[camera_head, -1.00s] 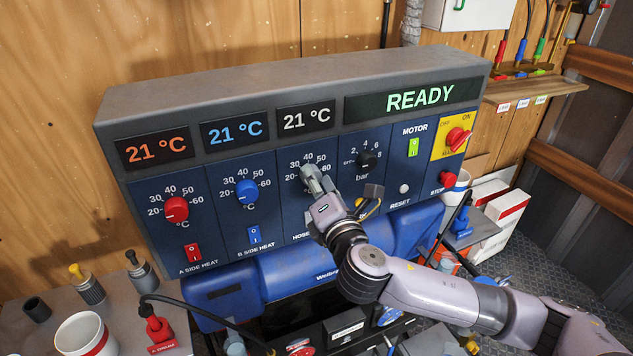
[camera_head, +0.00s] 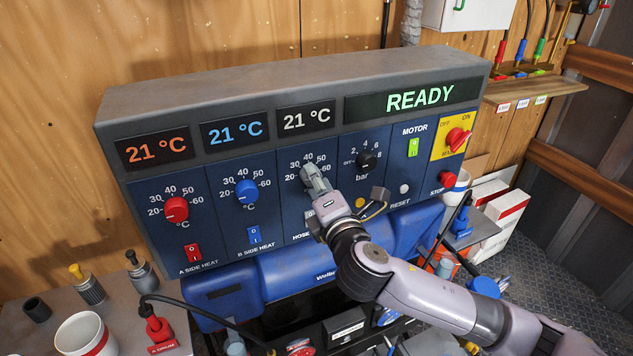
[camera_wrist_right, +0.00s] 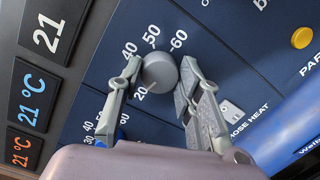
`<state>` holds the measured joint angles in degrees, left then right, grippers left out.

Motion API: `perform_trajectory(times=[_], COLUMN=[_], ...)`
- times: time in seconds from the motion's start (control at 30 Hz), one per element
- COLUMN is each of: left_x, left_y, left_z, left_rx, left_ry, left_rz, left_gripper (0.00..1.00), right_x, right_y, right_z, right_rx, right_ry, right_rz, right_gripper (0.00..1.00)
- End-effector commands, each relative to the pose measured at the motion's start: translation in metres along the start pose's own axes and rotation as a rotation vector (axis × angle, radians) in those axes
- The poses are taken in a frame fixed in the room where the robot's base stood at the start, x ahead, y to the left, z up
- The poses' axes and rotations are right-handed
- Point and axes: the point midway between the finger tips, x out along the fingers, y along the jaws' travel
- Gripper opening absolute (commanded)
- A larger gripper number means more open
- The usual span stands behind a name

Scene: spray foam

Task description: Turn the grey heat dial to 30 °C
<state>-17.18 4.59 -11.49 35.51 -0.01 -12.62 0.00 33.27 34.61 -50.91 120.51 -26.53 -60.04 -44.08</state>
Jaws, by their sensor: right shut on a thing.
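The grey heat dial (camera_wrist_right: 160,72) is on the blue panel, in the hose heat section under the white 21 °C display (camera_head: 306,118). In the head view my right gripper (camera_head: 313,174) covers most of the dial. In the right wrist view its two fingers (camera_wrist_right: 160,80) stand on either side of the knob and are shut on it. Scale numbers 20, 40, 50 and 60 show around the knob there; the dial's pointer cannot be made out. My left gripper is not in view.
The red dial (camera_head: 176,209) and blue dial (camera_head: 246,191) are to the left on the panel. The black bar dial (camera_head: 367,160) is close on the right. The yellow button (camera_head: 360,202) is beside my right wrist.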

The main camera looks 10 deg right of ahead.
Motion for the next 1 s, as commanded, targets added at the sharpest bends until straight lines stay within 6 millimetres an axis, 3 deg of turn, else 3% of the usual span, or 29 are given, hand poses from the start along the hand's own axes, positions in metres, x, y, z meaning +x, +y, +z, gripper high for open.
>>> perform_trajectory(times=[0.5, 1.0], left_x=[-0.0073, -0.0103], left_y=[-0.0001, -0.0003], left_z=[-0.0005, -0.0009], left_rx=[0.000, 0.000], left_ry=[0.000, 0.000], left_rz=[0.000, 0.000], left_gripper=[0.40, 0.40], right_x=[-0.0003, -0.0002], right_y=[-0.0014, -0.0019], right_z=[-0.0002, -0.0004], right_rx=[0.407, 0.554], right_ry=[0.025, 0.034], right_rz=[-0.040, -0.051], right_gripper=[0.05, 0.05])
